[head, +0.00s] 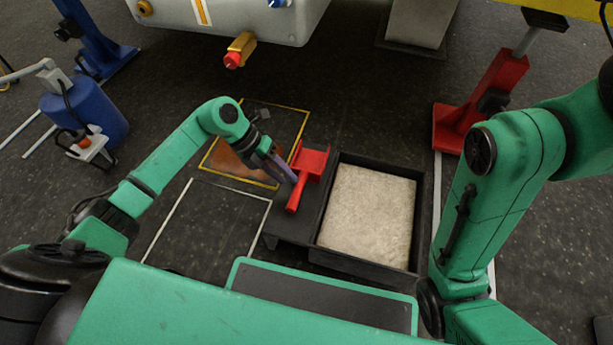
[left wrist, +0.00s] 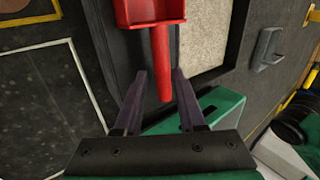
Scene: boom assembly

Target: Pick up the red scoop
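The red scoop (head: 306,171) lies on the black stand beside the tray in the head view, with its handle pointing toward me. In the left wrist view the scoop (left wrist: 151,12) is at the top, and its handle reaches down between my fingers. My left gripper (head: 287,176) is at the left side of the scoop. In the left wrist view the left gripper (left wrist: 159,80) is open, with a finger on each side of the handle and visible gaps to it. My right arm shows at the right of the head view, but its gripper is out of view.
A black tray (head: 325,222) filled with pale granular material (head: 368,215) stands right of the scoop. A yellow-framed floor square (head: 303,125) lies to the left. A red stand (head: 487,105) and a blue barrel (head: 95,117) are farther off. A large pale machine body (head: 230,18) hangs above.

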